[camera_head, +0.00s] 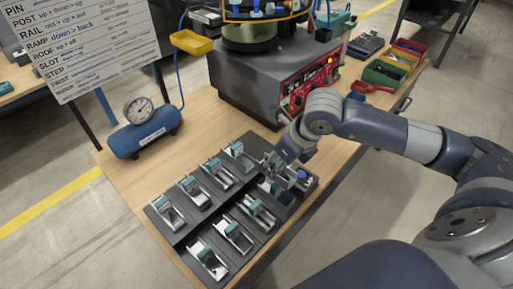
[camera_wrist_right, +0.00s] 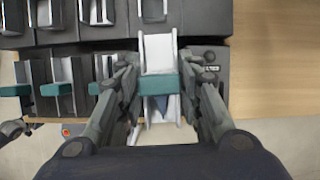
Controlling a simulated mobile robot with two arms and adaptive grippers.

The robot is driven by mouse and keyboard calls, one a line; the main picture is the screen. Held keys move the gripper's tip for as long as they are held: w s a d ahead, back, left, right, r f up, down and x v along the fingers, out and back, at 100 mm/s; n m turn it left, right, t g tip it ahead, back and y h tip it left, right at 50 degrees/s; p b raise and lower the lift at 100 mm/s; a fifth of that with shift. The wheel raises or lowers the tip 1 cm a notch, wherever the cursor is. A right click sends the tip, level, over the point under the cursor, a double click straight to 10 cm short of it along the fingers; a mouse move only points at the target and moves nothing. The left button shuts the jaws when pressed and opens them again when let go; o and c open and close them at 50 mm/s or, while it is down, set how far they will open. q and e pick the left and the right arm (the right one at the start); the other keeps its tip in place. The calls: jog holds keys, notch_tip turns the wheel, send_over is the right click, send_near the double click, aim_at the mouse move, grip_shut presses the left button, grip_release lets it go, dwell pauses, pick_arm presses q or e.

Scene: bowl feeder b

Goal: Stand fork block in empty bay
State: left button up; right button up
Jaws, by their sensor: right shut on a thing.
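My right gripper (camera_head: 279,167) is over the far right end of the dark rack (camera_head: 180,238). In the right wrist view, my right gripper (camera_wrist_right: 160,72) is shut on a fork block (camera_wrist_right: 158,52), pale grey with a teal band across it, between the two fingers. Similar grey and teal blocks stand in two rows of bays, such as one block (camera_head: 207,258) at the near end. The gripper hides part of the rack, and I cannot tell which bay is empty or whether the held block touches the rack. My left gripper is not in view.
A grey feeder machine (camera_head: 245,85) with a red control panel stands behind the rack. A blue air tank (camera_head: 143,132) with a gauge is at the left. Red and green bins (camera_head: 384,74) sit at the back right. Bare wooden tabletop (camera_head: 135,178) lies left of the rack.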

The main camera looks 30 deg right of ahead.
jog(key=shift+w+d, duration=0.1)
jog(key=shift+w, duration=0.15)
jog(key=w, duration=0.5)
jog(key=w+d+f, duration=0.1)
jog(key=w, duration=0.4)
jog(key=w+d, duration=0.1)
jog(key=w, duration=0.4)
jog(key=shift+w+d+f, duration=0.15)
jog(key=shift+w+f, duration=0.05)
jog(key=shift+f, duration=0.05)
jog(key=shift+f+b, duration=0.85)
jog(key=shift+f, duration=0.9)
jog(key=shift+f, duration=0.1)
jog(key=o, duration=1.2)
jog(key=shift+o, duration=0.2)
jog(key=shift+d+r, duration=0.1)
jog(key=shift+r, duration=0.25)
jog(key=b+v, duration=0.1)
jog(key=v, duration=1)
jog(key=shift+s+r, duration=0.2)
jog(key=shift+s, duration=0.05)
